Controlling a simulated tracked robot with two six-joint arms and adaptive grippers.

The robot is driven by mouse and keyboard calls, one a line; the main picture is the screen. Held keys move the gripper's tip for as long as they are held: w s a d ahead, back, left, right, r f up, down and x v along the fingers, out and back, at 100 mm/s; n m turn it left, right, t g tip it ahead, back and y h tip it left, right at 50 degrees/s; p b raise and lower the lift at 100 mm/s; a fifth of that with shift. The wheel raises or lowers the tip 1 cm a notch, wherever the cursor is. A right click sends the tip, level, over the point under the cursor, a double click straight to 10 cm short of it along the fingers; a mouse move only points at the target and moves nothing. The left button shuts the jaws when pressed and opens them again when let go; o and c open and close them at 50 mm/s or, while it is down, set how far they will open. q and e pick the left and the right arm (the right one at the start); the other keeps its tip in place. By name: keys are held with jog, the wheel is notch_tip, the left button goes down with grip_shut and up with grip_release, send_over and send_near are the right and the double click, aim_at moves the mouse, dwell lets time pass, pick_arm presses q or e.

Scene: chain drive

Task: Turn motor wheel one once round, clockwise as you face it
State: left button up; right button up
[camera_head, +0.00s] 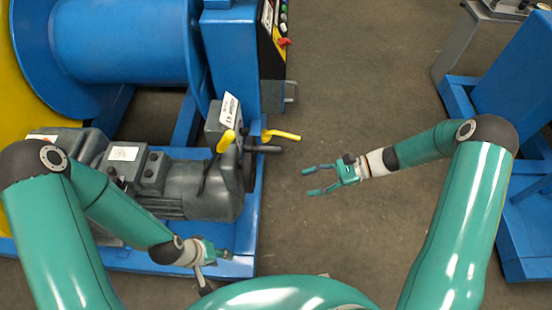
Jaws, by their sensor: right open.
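A grey motor (185,185) lies on the blue frame at left. At its right end is a dark wheel (236,172), seen nearly edge-on, with a dark handle (266,149) sticking out to the right. I take this to be motor wheel one; any marking on its face is hidden. My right gripper (307,181) is open and empty, right of the wheel and apart from it, fingers pointing left at it. My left gripper (216,268) is below the motor near the frame's front edge; its fingers are partly hidden, and I see nothing clearly held.
A control panel (280,35) with buttons is behind. A large blue drum (120,40) is at back left. Blue machinery (515,100) stands at right. The floor between is clear.

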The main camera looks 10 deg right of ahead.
aim_at(271, 151)
jog(key=w+d+r+m+t+y+b, duration=0.2)
jog(key=w+d+r+t+y, duration=0.15)
jog(key=w+d+r, duration=0.2)
jog(key=x, duration=1.6)
jog(key=shift+s+a+r, duration=0.15)
jog(key=shift+s+a, duration=0.1)
jog(key=shift+a, duration=0.1)
pick_arm(q)
notch_tip(271, 151, down, 3)
jog(key=shift+r, duration=0.2)
pick_arm(e)
grip_shut()
jog(key=shift+d, duration=0.65)
jog(key=shift+a, duration=0.5)
